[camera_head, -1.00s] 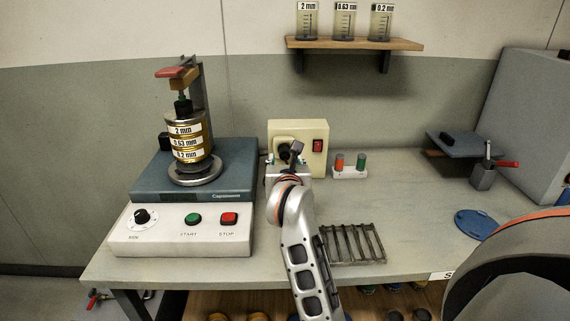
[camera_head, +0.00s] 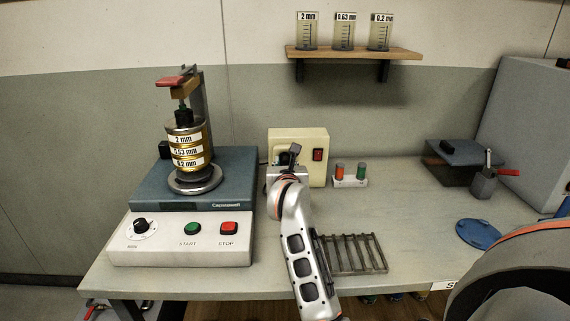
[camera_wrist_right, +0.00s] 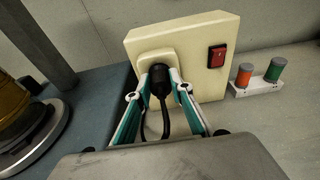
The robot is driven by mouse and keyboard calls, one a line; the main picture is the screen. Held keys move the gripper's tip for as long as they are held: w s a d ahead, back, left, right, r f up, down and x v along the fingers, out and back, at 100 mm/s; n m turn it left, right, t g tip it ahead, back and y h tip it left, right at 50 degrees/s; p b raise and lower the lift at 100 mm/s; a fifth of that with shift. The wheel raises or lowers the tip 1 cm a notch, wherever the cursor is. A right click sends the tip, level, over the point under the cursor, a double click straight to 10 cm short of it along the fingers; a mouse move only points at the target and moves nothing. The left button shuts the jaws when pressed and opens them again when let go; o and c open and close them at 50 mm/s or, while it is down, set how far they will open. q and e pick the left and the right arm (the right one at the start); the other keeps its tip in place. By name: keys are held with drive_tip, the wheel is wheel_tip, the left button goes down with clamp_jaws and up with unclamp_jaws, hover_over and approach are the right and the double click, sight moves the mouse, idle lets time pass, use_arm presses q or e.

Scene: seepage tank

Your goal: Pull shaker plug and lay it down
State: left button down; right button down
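The black shaker plug (camera_wrist_right: 160,78) is at the socket face of the cream power box (camera_wrist_right: 205,75), and its black cord hangs down from it. I cannot tell whether it is fully seated. My right gripper (camera_wrist_right: 166,82) has one finger on each side of the plug, with the tips closed against it. In the head view my right gripper (camera_head: 286,163) is in front of the power box (camera_head: 312,148) and mostly hides the plug. The sieve shaker (camera_head: 190,205) stands to the left with its sieve stack (camera_head: 187,148) clamped on top. My left gripper is not in view.
A small holder with a red and a green cap (camera_head: 350,175) stands right of the box. A metal rack (camera_head: 352,254) lies near the front edge. A blue disc (camera_head: 477,233) and a grey cup (camera_head: 483,184) are at the right. Bare bench lies between rack and disc.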

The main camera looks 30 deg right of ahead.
drive_tip(key=shift+s+a, duration=0.15)
drive_tip(key=shift+s, duration=0.05)
idle(0.6)
drive_tip(key=shift+f+p+v, duration=0.15)
drive_tip(key=shift+p+v, duration=0.05)
drive_tip(key=shift+v, duration=0.7)
drive_tip(key=shift+f+p+v, duration=0.15)
drive_tip(key=shift+v, duration=0.7)
drive_tip(key=shift+f+p+v, duration=0.2)
drive_tip(key=shift+v, duration=0.7)
drive_tip(key=shift+s+a, duration=0.1)
